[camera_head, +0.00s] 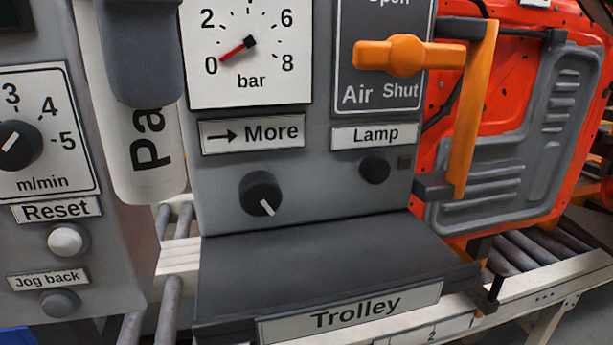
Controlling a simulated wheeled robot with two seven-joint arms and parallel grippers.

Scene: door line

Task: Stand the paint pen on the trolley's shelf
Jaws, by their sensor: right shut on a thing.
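The paint pen (145,155) is a white cylinder with black letters "Pa" running up its side, the rest of the word hidden. It hangs upright, close to the camera, left of the trolley's panel. My right gripper (140,85), dark grey, is shut on its upper part and covers its top. The trolley's shelf (330,265) is a dark, bare ledge below the panel, with a "Trolley" label on its front edge. The pen is left of the shelf and apart from it as seen here. My left gripper is not in view.
The trolley's panel carries a bar gauge (250,50), an orange air valve lever (405,55), and two dark knobs. An orange upright handle (475,110) stands out at its right. A grey control box (60,200) is at left. A red door (520,110) stands behind, right, by rollers.

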